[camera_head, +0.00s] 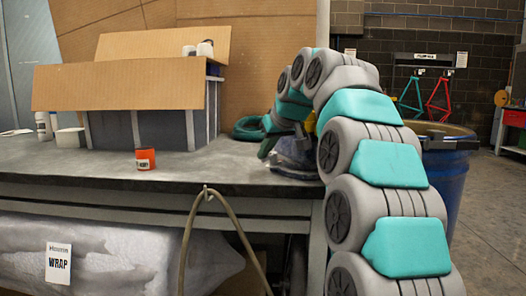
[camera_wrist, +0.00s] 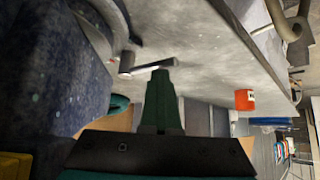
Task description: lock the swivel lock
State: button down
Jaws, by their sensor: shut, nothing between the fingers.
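A blue speckled vise-like body (camera_wrist: 45,70) fills the left of the wrist view. A small grey lever (camera_wrist: 145,68) sticks out beside its round base; this looks like the swivel lock. My gripper (camera_wrist: 161,76) is shut and empty, its fingertips at the lever's free end. I cannot tell whether they touch it. In the head view the blue body (camera_head: 296,156) sits near the bench's right end, partly hidden by my arm. My gripper (camera_head: 266,150) points down at its left side; the lever cannot be made out there.
An orange can (camera_head: 146,158) stands on the grey bench top (camera_head: 220,170); it also shows in the wrist view (camera_wrist: 244,100). A green coil (camera_head: 247,128) lies behind the gripper.

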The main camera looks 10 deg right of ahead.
dwell(0.6)
jog(key=w+a+p, duration=0.1)
jog(key=a+r, duration=0.1)
jog(key=shift+w+a+p, duration=0.35)
jog(key=shift+w, duration=0.05)
jog(key=shift+w+a+r, duration=0.15)
jog(key=shift+w, duration=0.1)
jog(key=s+d+r, duration=0.4)
jog(key=d+r, duration=0.1)
jog(key=r, duration=0.1)
jog(key=shift+d+r+p, duration=0.2)
jog(key=shift+r+p, duration=0.2)
jog(key=shift+p, duration=0.05)
jog(key=shift+s+f, duration=0.1)
